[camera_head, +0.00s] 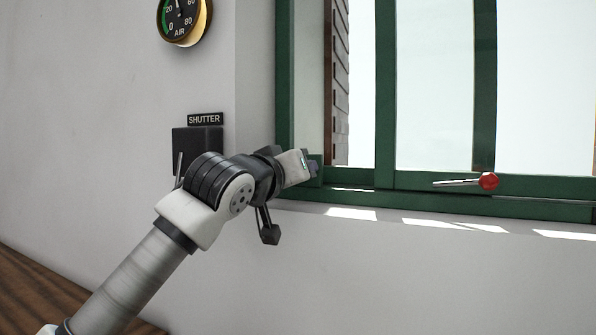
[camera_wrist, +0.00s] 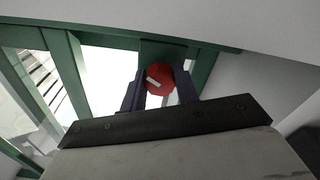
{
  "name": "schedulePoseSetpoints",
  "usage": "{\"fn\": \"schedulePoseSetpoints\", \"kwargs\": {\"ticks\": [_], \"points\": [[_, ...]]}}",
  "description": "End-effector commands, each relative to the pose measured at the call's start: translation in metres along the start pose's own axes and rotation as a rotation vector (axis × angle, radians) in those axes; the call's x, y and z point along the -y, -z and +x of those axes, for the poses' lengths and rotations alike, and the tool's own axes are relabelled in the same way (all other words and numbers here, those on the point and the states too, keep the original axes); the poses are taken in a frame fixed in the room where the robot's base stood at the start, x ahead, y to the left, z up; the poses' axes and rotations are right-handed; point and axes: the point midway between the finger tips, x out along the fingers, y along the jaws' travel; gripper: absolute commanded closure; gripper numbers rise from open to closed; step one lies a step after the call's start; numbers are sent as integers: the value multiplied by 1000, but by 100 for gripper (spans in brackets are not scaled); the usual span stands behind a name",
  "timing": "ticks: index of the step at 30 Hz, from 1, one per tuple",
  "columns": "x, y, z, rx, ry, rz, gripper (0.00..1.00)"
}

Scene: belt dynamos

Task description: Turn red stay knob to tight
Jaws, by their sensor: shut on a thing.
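In the wrist view, a red, many-sided knob (camera_wrist: 160,78) with a pale slanted line on its face sits between the two dark fingers of my gripper (camera_wrist: 160,88). The fingers are shut on its sides. In the head view, my gripper (camera_head: 312,167) is at the lower left corner of the green window frame (camera_head: 385,120), and it hides the knob there. No tight or loose marking can be read in either view.
A metal rod with a red end (camera_head: 488,181) lies along the window's lower rail at right. On the wall at left are a round air gauge (camera_head: 180,18) and a dark shutter box (camera_head: 197,138) with a lever, close behind my arm.

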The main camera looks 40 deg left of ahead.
Motion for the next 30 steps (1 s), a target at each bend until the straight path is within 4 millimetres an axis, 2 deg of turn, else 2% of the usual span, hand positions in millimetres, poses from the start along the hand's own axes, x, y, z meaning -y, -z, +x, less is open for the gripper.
{"fn": "schedulePoseSetpoints", "kwargs": {"ticks": [15, 16, 21, 30], "points": [[0, -3, 0, 6, 2, 21, 93], [0, -3, 0, 6, 2, 21, 69], [0, -2, 0, 4, 1, 20, 48], [0, -1, 0, 2, 1, 20, 48]]}}
